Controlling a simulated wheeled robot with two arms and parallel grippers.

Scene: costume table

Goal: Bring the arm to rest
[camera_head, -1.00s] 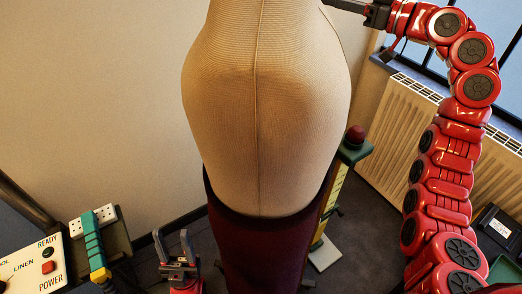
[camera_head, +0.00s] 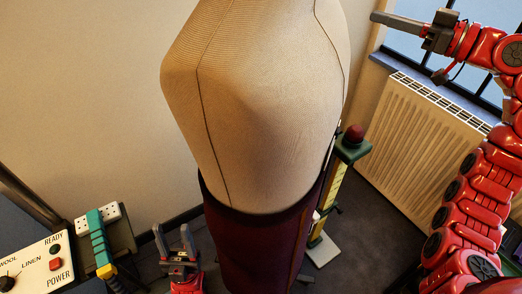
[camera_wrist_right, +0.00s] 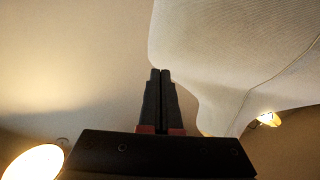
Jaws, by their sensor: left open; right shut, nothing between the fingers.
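My right arm (camera_head: 478,205) is red and jointed and rises along the right side of the head view. Its gripper (camera_head: 378,17) is at the top right, pointing left toward the dress form but apart from it in the picture. In the right wrist view the two dark fingers (camera_wrist_right: 160,72) are together with nothing between them. My left gripper (camera_head: 174,240) is low in the head view, left of the dress form's skirt, with its fingers apart and empty. The dress form (camera_head: 255,110) is beige, with a dark maroon skirt (camera_head: 255,245) around its lower part.
A green-topped stand with a red knob (camera_head: 354,134) and yellow post is right of the form. A radiator (camera_head: 425,125) and window are behind my right arm. A control panel (camera_head: 35,266) and a teal-handled object (camera_head: 98,240) are at lower left.

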